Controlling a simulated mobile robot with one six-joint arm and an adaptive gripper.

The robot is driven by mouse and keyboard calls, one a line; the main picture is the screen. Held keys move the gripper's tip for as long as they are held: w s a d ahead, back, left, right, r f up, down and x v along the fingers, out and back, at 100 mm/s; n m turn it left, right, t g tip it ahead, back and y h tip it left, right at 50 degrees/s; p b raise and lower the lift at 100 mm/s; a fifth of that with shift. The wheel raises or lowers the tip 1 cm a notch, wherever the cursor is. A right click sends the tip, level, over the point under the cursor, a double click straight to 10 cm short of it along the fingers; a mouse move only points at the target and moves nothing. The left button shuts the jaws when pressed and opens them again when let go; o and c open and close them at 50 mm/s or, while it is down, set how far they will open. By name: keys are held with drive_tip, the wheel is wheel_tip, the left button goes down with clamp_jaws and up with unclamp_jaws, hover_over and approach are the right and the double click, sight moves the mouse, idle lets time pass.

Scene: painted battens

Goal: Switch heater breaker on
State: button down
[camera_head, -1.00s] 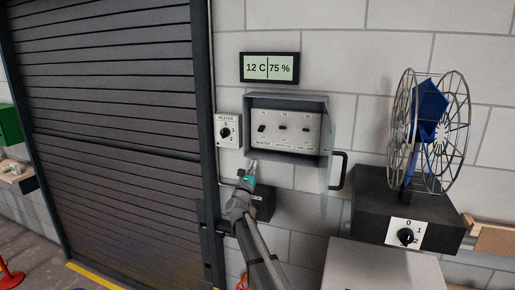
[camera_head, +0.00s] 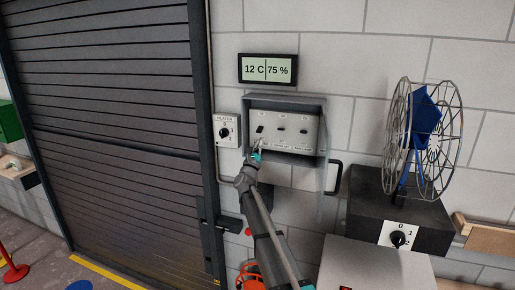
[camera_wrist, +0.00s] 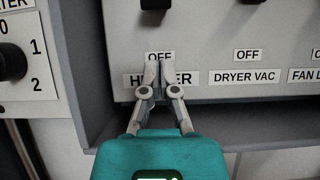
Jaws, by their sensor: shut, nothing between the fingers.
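The heater breaker's black toggle (camera_head: 260,129) is the leftmost of three in the open grey breaker box. In the wrist view only the lower part of its toggle (camera_wrist: 155,4) shows at the top edge. Below it are an OFF label and a HEATER label (camera_wrist: 132,80). My gripper (camera_wrist: 158,64) is shut and empty. Its fingertips are in front of these labels, below the toggle and apart from it. Whether they touch the panel I cannot tell. In the head view my gripper (camera_head: 260,145) is at the lower left of the panel.
The dryer vac breaker (camera_head: 281,130) and fan breaker (camera_head: 304,131) sit to the right. A heater dial (camera_head: 225,131) is on the wall left of the box. The box's side wall (camera_wrist: 87,75) and lower lip are close to my gripper. The open door (camera_head: 330,178) hangs below right.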

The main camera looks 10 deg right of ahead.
sight(260, 129)
drive_tip(key=shift+s+a+r+p, duration=0.15)
drive_tip(key=shift+s+r+p, duration=0.15)
drive_tip(key=shift+r+p, duration=0.4)
drive_tip(key=shift+s+a+r+p, duration=0.1)
drive_tip(key=shift+s+r+p, duration=0.15)
drive_tip(key=shift+r+p, duration=0.45)
drive_tip(key=shift+d+r, duration=0.25)
